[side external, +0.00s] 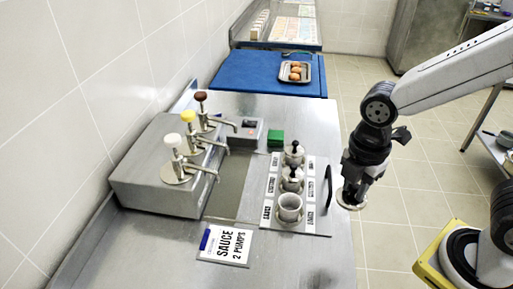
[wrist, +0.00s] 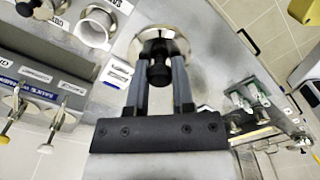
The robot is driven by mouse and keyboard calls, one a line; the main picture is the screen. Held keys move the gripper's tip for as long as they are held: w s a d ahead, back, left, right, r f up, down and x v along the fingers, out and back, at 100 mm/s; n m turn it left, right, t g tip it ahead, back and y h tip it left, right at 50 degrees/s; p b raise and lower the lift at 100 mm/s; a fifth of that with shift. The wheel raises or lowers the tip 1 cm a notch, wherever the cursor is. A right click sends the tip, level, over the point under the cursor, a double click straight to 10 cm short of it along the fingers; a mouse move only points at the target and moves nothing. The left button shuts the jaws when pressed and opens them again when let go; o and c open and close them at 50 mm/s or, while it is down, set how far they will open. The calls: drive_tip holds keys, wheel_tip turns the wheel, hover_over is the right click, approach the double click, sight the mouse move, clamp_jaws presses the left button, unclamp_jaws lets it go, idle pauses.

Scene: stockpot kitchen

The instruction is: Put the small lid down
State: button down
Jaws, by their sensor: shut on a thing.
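My gripper (side external: 354,183) is shut on the black knob of the small lid (side external: 351,203), a round shiny steel disc. In the side view the lid hangs at the counter's right edge, right of the pots; its exact height is hard to tell. In the wrist view the fingers (wrist: 159,70) close around the knob, with the steel lid (wrist: 177,38) beyond them. One small pot (side external: 290,208) is open at the near end of the rack. Two others, the middle pot (side external: 292,180) and far pot (side external: 294,155), wear lids with black knobs.
A black handle (side external: 328,186) stands between the pots and my gripper. A sauce dispenser (side external: 165,165) with several pumps stands left. A sauce sign (side external: 225,244) lies in front. Bare steel counter (side external: 300,262) is free at the near right. A green block (side external: 275,138) sits behind.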

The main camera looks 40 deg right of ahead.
drive_tip(key=shift+w+a+f, duration=0.4)
drive_tip(key=shift+a+f, duration=0.05)
drive_tip(key=shift+a, duration=0.05)
drive_tip(key=w+a+f, duration=0.4)
drive_tip(key=a+f, duration=0.4)
drive_tip(key=shift+w+f, duration=0.2)
drive_tip(key=shift+f, duration=0.2)
drive_tip(key=shift+f, duration=0.15)
drive_tip(key=shift+d+f, duration=0.1)
drive_tip(key=shift+f, duration=2)
drive_tip(key=shift+f, duration=1.75)
drive_tip(key=shift+f, duration=0.1)
